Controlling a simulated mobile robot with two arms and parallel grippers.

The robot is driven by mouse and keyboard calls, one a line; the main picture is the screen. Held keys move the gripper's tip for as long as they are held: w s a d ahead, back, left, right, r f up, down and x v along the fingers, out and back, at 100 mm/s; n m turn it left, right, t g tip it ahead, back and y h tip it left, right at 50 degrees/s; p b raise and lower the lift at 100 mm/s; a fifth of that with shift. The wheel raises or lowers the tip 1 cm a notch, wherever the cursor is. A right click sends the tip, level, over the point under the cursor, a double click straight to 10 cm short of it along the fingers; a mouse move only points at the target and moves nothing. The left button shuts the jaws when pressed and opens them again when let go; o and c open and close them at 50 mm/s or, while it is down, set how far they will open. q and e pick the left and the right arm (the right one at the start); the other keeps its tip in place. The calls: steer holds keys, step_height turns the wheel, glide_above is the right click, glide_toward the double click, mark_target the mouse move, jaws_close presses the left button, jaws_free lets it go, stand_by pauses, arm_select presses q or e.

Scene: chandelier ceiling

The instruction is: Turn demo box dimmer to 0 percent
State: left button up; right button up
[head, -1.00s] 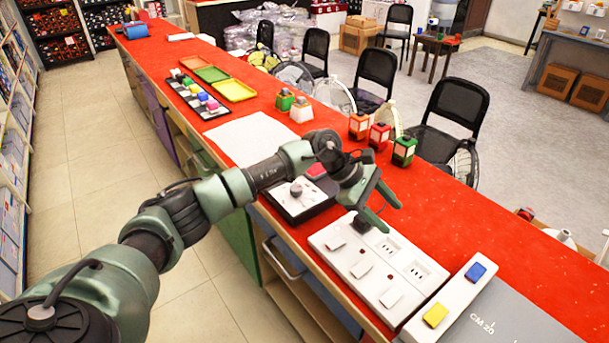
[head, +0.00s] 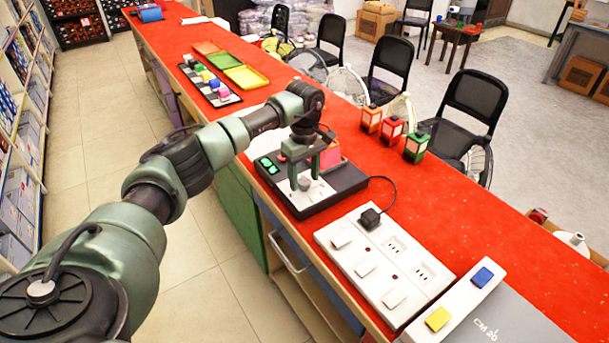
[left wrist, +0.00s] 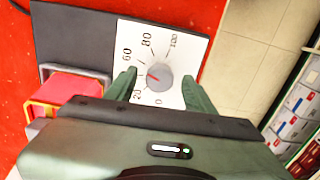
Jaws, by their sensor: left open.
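The demo box (head: 345,182) is a dark box with a white dial plate on the red counter. Its grey dimmer knob (head: 304,183) also shows in the left wrist view (left wrist: 160,78). The knob's red mark points left, between the 20 and 60 labels; my finger covers part of the scale there. The 0 label is at the dial's lower end. My left gripper (head: 304,172) is open above the dial plate, pointing down. In the left wrist view its fingers (left wrist: 159,88) stand on either side of the knob, apparently without gripping it. My right gripper is out of view.
Green lit marks (head: 267,166) show on the box. A black plug (head: 371,217) sits in a white socket panel (head: 385,262), with a cord running toward the box. Three small lanterns (head: 392,131) stand behind. A yellow and blue switch strip (head: 460,300) lies at right.

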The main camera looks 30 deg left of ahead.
arm_select(q)
steer(key=shift+f, duration=0.2)
jaws_close()
